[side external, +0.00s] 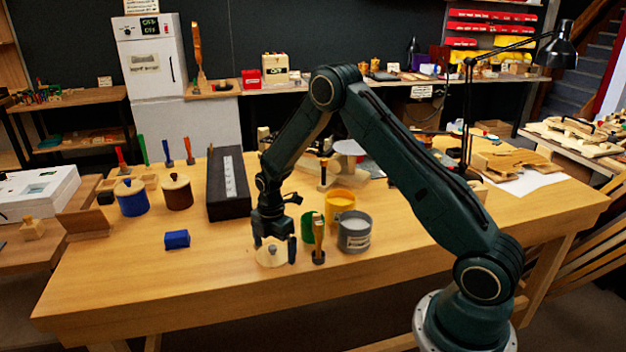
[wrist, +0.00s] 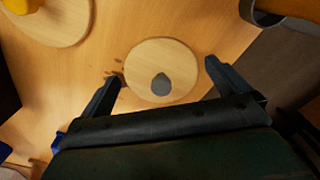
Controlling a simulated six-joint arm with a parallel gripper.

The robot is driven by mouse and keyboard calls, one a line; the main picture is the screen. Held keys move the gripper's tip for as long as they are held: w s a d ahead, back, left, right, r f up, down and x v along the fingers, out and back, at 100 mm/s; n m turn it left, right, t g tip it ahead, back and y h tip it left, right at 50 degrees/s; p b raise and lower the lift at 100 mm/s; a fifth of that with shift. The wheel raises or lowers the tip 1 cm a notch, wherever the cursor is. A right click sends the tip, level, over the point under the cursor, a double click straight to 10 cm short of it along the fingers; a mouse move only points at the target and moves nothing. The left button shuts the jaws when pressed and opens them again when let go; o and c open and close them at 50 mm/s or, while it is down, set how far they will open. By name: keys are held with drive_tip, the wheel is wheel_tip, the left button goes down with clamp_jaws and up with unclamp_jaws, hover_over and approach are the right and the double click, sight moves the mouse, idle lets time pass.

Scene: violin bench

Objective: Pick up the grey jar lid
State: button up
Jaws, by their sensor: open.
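The grey jar lid, a pale wooden disc with a grey knob, lies flat on the bench near its front edge in the side view (side external: 268,259). In the wrist view the lid (wrist: 146,55) is in the middle, with its grey knob (wrist: 161,85) showing. My gripper (wrist: 162,76) is open, with one finger on each side of the lid and nothing held. In the side view my gripper (side external: 273,236) points down just over the lid and hides part of it. Whether the fingers touch the lid cannot be told.
A grey jar (side external: 354,240), a yellow pot (side external: 340,201) and an upright wooden-handled tool (side external: 318,245) stand close on the right. A blue block (side external: 177,239) lies left. A long dark box (side external: 228,190), blue pot (side external: 132,202) and brown pot (side external: 177,196) stand farther left.

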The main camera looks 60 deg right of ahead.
sight(274, 246)
drive_tip(key=c, duration=0.8)
drive_tip(key=shift+r, duration=0.1)
drive_tip(key=shift+c, duration=0.2)
wheel_tip(274, 246, up, 20)
idle(0.4)
drive_tip(key=shift+d, duration=0.1)
idle(0.4)
drive_tip(key=s+d+f+m, duration=0.2)
drive_tip(key=s+d+m, duration=0.1)
drive_tip(key=s+d, duration=0.4)
drive_tip(key=s+d+f+m, duration=0.2)
drive_tip(key=s+d+m, duration=0.1)
drive_tip(key=s+d, duration=0.5)
drive_tip(key=shift+s+f, duration=0.35)
drive_tip(key=shift+s, duration=0.8)
